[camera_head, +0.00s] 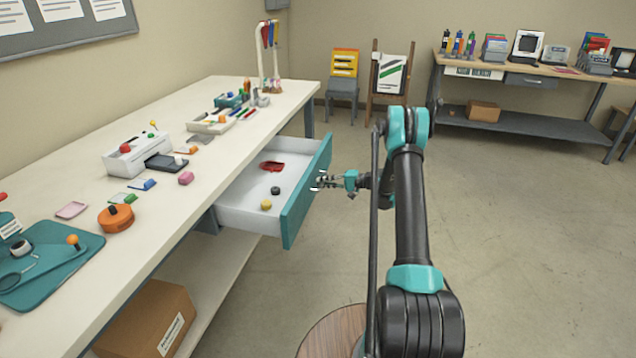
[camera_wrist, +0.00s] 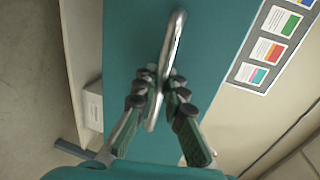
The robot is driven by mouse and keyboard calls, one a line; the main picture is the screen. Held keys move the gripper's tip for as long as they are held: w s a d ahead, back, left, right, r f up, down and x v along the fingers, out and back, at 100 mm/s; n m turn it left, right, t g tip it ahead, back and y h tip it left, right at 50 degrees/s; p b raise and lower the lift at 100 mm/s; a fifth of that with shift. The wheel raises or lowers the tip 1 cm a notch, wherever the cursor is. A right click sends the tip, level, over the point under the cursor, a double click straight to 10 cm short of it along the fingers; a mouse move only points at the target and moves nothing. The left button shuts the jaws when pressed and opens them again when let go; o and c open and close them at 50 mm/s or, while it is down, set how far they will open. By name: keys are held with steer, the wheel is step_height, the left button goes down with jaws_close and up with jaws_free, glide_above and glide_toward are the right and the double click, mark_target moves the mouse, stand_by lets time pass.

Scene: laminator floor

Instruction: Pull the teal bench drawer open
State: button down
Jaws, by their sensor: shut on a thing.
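The teal bench drawer (camera_head: 306,193) stands pulled out from under the white workbench, with its white inside showing in the head view. A red item (camera_head: 272,166), a dark round item (camera_head: 275,190) and a yellow item (camera_head: 266,205) lie in it. My gripper (camera_head: 322,181) is at the outer face of the drawer front. In the wrist view, my gripper (camera_wrist: 158,98) is shut on the silver bar handle (camera_wrist: 174,44), with a finger on each side of it. The teal drawer front (camera_wrist: 125,35) fills the middle of that view.
The workbench top (camera_head: 110,165) carries a white machine (camera_head: 133,152), an orange round container (camera_head: 116,218) and a teal tray (camera_head: 75,262). A cardboard box (camera_head: 150,315) sits below. A round wooden stool top (camera_head: 330,335) is near my arm. The floor right of the drawer is clear.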

stand_by(0.3)
steer(key=c, duration=1.6)
jaws_free()
steer(key=shift+d, duration=0.1)
steer(key=v, duration=1.2)
